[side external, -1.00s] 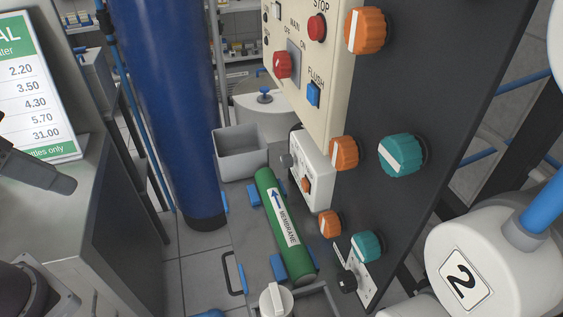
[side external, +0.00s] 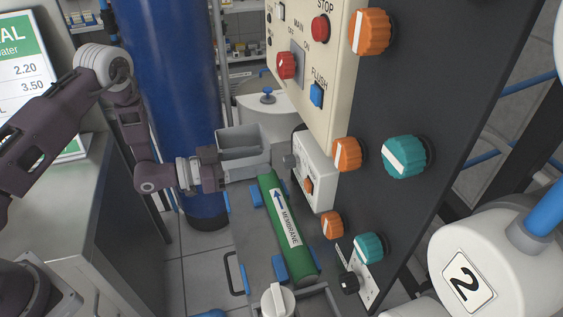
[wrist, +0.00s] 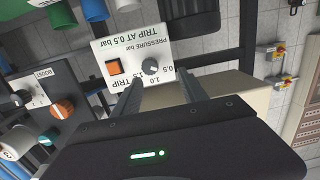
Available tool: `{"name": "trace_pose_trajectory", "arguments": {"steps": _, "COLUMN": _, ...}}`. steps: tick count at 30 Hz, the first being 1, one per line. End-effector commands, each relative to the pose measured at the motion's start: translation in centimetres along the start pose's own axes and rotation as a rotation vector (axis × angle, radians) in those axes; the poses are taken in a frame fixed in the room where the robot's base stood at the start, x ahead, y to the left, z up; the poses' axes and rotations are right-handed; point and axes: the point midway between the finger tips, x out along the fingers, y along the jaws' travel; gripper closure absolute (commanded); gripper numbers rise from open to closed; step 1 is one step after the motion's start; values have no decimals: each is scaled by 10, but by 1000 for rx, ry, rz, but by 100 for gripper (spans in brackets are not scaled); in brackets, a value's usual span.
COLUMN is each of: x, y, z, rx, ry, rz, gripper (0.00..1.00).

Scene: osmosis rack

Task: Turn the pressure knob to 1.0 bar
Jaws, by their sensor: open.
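The pressure knob (wrist: 151,67) is a small round grey knob on a white box (wrist: 133,49) marked "PRESSURE bar", "TRIP AT 0.5 bar", with 0.5, 1.0 and 1.5 around it. The lettering is upside down in the wrist view; where the knob points is too small to tell.
An orange button (wrist: 114,67) sits beside the knob. The cream control panel (side external: 318,70) is above the box and the green membrane tube (side external: 287,225) below. The blue column (side external: 165,60) stands at the left.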

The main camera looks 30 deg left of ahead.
Motion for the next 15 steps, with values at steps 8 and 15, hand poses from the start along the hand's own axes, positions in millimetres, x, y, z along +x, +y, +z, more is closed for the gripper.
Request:
{"name": "trace_pose_trajectory", "arguments": {"steps": 8, "x": 14, "y": 17, "z": 10, "rx": -52, "ry": 77, "rz": 47, "gripper": 50}}
{"name": "trace_pose_trajectory", "arguments": {"steps": 15, "x": 55, "y": 17, "z": 7, "rx": -52, "ry": 75, "rz": 43, "gripper": 50}}
